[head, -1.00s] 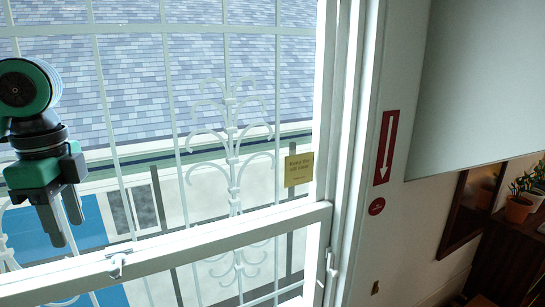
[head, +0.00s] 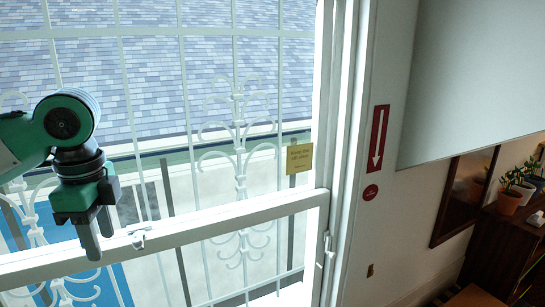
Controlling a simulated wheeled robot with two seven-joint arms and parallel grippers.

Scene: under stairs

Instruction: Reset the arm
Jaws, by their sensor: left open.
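My left gripper (head: 97,236) is at the left in the head view, in front of the window. Its arm is green and black, with grey fingers pointing down. The fingers are a little apart, with nothing visible between them. They hang by the white sash rail (head: 180,232), left of the small white window latch (head: 138,238). Whether they touch the rail cannot be told. My right gripper is not in view.
A yellow note (head: 299,158) is on the window near the white frame. A red arrow sign (head: 378,138) and a round red sticker (head: 370,192) are beside it. At the right are potted plants (head: 509,200) on a dark wooden cabinet and a dark-framed mirror (head: 462,200).

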